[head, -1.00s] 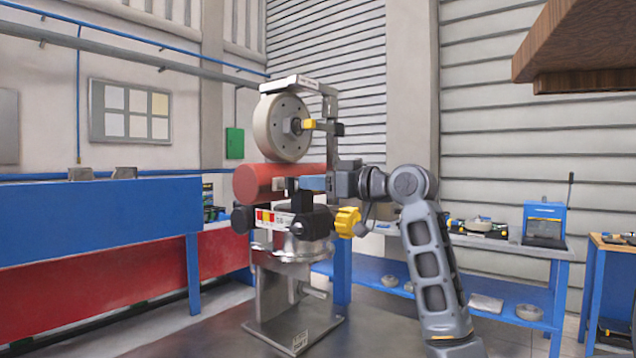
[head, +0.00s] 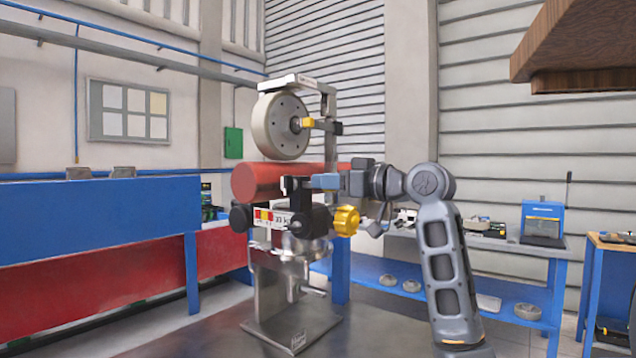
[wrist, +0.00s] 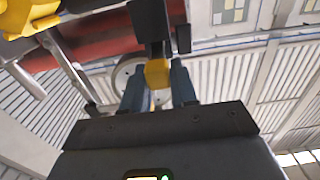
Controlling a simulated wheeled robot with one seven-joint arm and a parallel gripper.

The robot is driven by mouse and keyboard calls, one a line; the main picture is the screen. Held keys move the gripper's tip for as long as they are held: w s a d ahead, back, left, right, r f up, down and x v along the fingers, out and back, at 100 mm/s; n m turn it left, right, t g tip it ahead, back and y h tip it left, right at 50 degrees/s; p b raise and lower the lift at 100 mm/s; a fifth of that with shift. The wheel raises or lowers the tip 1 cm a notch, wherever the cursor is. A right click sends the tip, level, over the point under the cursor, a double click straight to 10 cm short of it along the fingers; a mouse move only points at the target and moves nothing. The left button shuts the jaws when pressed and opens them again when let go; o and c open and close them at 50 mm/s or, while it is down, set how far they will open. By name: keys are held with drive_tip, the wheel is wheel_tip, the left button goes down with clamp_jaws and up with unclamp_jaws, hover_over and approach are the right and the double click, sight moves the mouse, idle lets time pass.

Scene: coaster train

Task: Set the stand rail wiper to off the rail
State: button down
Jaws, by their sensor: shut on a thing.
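The stand (head: 292,290) is a grey metal post on a base plate, carrying a red horizontal roller (head: 262,182) and a pale wheel (head: 281,127) above it. A black part (head: 298,190) rises at the near side of the red roller and seems to be the rail wiper. My gripper (head: 318,182) reaches in from the right, its blue fingers at this part. In the wrist view my gripper (wrist: 158,88) is shut on the yellow tip (wrist: 157,73) of a black lever (wrist: 150,22). Whether the wiper touches the rail cannot be told.
A yellow knob (head: 346,221) sits just below my gripper, with black knobs and a coloured label (head: 271,218) beside it. A blue workbench (head: 100,217) stands at the left. A blue shelf table (head: 480,292) stands behind my arm at the right.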

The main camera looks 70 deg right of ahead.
drive_tip(key=shift+v, duration=0.8)
drive_tip(key=c, duration=1)
unclamp_jaws()
drive_tip(key=shift+s, duration=0.1)
drive_tip(key=shift+o, duration=0.2)
drive_tip(key=b+v, duration=0.1)
drive_tip(key=v, duration=0.7)
drive_tip(key=shift+b, duration=0.3)
